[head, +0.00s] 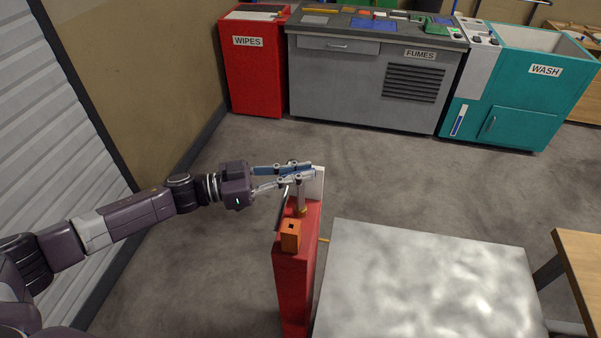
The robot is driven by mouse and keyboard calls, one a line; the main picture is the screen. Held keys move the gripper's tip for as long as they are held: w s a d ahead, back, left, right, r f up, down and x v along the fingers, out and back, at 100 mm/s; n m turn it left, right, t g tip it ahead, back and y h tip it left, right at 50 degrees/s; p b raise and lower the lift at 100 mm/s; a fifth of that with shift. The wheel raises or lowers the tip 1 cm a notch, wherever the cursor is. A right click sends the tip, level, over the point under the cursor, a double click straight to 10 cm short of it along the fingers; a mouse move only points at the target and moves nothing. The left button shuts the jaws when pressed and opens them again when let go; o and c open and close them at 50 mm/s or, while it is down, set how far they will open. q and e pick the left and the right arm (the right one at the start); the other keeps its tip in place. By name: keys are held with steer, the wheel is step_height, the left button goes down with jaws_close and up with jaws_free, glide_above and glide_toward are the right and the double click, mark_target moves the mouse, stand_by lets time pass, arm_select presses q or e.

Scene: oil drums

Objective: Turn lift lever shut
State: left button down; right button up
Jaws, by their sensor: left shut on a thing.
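A narrow red post (292,285) stands upright beside the metal-topped surface. On its top are an orange block (290,237) with a dark slot, a short brass-coloured stem and a pale plate (319,182) at the far end. My left gripper (300,173) reaches in from the left over the far end of the post top. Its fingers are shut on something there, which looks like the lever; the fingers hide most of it. A thin dark bar (281,208) shows just below the fingers, beside the post. My right gripper is not in view.
A mottled grey metal top (430,285) lies right of the post, with a wooden table (580,270) further right. A red WIPES bin (255,75), grey FUMES bench (365,85) and teal WASH unit (515,100) stand at the back. The floor between is clear.

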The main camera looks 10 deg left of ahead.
arm_select(q)
steer(key=m+g+h+b, duration=0.1)
steer(key=m+g+b, duration=0.2)
steer(key=g+b, duration=0.1)
steer(key=g, duration=0.1)
steer(key=shift+w+f+m+g+h, duration=0.1)
steer(key=shift+f+m+g+h, duration=0.1)
steer(key=shift+m+g+h, duration=0.15)
steer(key=shift+r+m+g+b, duration=0.2)
steer(key=shift+m+g+b, duration=0.75)
steer(key=shift+g+b, duration=0.4)
steer(key=c, duration=2)
jaws_free()
steer(key=shift+d, duration=0.1)
steer(key=shift+a, duration=0.45)
steer(key=a, duration=1.1)
steer(key=shift+a, duration=0.1)
